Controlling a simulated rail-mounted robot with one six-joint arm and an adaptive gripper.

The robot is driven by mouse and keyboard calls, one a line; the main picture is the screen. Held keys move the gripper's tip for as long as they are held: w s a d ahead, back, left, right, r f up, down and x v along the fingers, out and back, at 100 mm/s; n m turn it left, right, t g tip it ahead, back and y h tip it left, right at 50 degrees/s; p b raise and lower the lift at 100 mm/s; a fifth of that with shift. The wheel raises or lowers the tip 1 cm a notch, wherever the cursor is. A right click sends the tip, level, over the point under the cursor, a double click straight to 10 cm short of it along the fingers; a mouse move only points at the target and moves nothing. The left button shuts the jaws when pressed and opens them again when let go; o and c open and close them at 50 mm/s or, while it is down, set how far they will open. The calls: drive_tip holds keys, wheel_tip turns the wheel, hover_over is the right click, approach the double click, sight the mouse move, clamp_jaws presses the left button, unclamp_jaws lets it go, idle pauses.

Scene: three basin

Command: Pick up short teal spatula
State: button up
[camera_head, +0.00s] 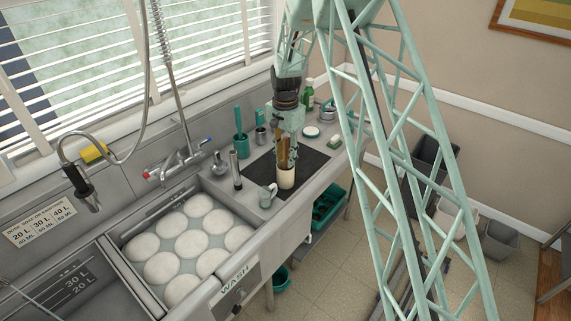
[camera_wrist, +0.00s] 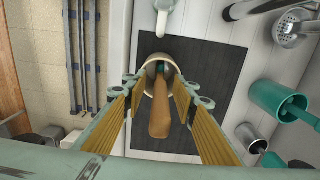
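My gripper (camera_head: 287,148) points down above a cream crock (camera_head: 286,179) on a dark mat (camera_head: 312,163). In the wrist view my gripper's fingers (camera_wrist: 158,88) are spread, with a wooden handle (camera_wrist: 160,118) between them and gaps on both sides. The handle stands in the crock (camera_wrist: 151,68). A teal utensil (camera_head: 238,119) stands in a teal holder (camera_head: 241,146); the holder also shows in the wrist view (camera_wrist: 262,96). A shorter teal-ended utensil (camera_head: 260,115) stands in a small metal cup (camera_head: 261,136). The utensils' lower ends are hidden, so their kinds are unclear.
A tall metal cylinder (camera_head: 236,171) stands left of the mat. The basin with white plates (camera_head: 199,205) lies at left.

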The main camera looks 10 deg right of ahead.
idle(0.5)
clamp_jaws()
